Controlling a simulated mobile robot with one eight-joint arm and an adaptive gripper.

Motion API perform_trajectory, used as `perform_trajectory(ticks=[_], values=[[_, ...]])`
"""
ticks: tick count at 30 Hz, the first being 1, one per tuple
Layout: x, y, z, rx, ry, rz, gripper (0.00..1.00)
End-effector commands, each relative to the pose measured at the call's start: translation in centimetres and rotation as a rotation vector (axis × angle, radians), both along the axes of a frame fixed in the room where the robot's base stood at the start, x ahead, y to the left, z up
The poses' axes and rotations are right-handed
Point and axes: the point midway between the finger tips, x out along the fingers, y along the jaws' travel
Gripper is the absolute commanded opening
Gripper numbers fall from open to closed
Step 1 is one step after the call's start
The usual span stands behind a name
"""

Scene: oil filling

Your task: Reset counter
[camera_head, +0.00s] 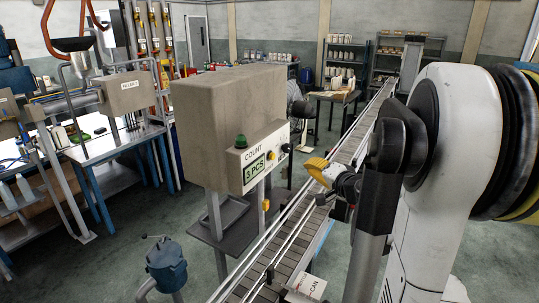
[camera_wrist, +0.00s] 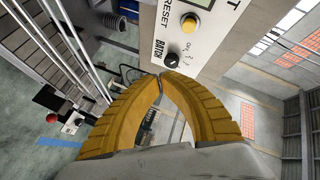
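The counter (camera_head: 232,125) is a grey-brown box with a white front panel marked COUNT. Its green display (camera_head: 256,171) reads 3 PCS. The panel carries a green button (camera_head: 241,141), a yellow button (camera_head: 271,155) and a black knob (camera_head: 286,147). In the wrist view, the yellow button (camera_wrist: 189,22) sits beside the word RESET, and the knob (camera_wrist: 171,60) sits beside BATCH. My gripper (camera_head: 307,163) has yellow fingers and is to the right of the panel, apart from it. In the wrist view its fingertips (camera_wrist: 160,77) meet, holding nothing, just below the knob in the picture.
A conveyor (camera_head: 285,232) runs below my gripper towards the back, with metal side rails. A workbench (camera_head: 108,146) stands at left, and a blue-lidded vessel (camera_head: 166,265) stands on the floor. Shelves line the back.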

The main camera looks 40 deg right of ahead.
Motion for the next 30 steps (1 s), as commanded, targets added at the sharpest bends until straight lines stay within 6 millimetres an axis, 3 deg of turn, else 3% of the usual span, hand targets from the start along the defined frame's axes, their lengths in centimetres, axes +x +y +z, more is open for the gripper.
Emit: perform_trajectory(ticks=[8,21,30], values=[[0.9,0.4,0.0,0.001,0.001,0.004,0.00],[6.4,2.7,0.0,0.000,0.001,0.004,0.00],[8.1,3.4,0.0,0.000,0.001,0.002,0.00]])
